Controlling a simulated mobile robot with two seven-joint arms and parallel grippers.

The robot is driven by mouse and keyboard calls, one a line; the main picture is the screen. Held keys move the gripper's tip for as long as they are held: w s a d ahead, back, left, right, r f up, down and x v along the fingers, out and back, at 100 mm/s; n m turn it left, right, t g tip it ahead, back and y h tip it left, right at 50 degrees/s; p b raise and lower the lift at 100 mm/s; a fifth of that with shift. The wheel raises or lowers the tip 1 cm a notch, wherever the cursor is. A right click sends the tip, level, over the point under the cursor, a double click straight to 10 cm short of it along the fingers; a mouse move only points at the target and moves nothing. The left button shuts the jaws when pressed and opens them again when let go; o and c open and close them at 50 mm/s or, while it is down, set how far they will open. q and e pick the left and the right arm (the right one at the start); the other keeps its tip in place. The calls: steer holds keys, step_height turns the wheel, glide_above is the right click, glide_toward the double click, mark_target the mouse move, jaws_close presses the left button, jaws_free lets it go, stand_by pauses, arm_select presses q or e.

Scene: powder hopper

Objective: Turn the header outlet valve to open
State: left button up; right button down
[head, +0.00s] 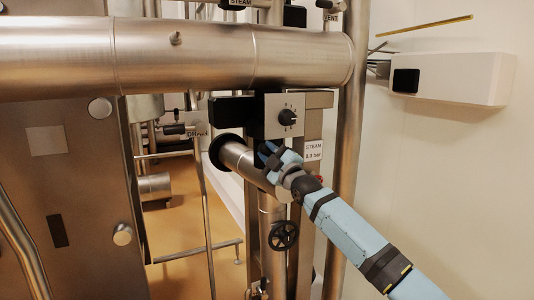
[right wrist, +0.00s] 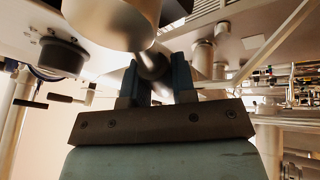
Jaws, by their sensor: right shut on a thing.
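My right gripper (head: 268,151) is in front of the vertical pipe assembly, just under the black block and the grey dial plate. In the right wrist view its two dark fingers (right wrist: 153,75) stand on either side of a rounded, shadowed part, the valve handle (right wrist: 152,62), and are shut on it. The fingers hide most of the handle in the head view, so its angle cannot be told. A short steel pipe stub (head: 238,157) with a dark end sits left of the fingers. My left gripper is not in view.
A thick steel pipe (head: 220,55) crosses above. A plate with a black dial knob (head: 288,116) is just above my gripper; a black handwheel (head: 284,235) is below. A white box (head: 450,78) juts from the right wall.

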steer(key=shift+d+r+m, duration=0.1)
steer(key=shift+r+m, duration=0.05)
steer(key=shift+m, duration=0.15)
steer(key=c, duration=0.9)
jaws_free()
steer(key=shift+c, duration=0.2)
steer(key=shift+s+d+f, duration=0.2)
steer(key=shift+s+f, duration=0.15)
steer(key=b+v, duration=0.1)
steer(key=v, duration=1.1)
steer(key=shift+s+d, duration=0.25)
steer(key=shift+s, duration=0.1)
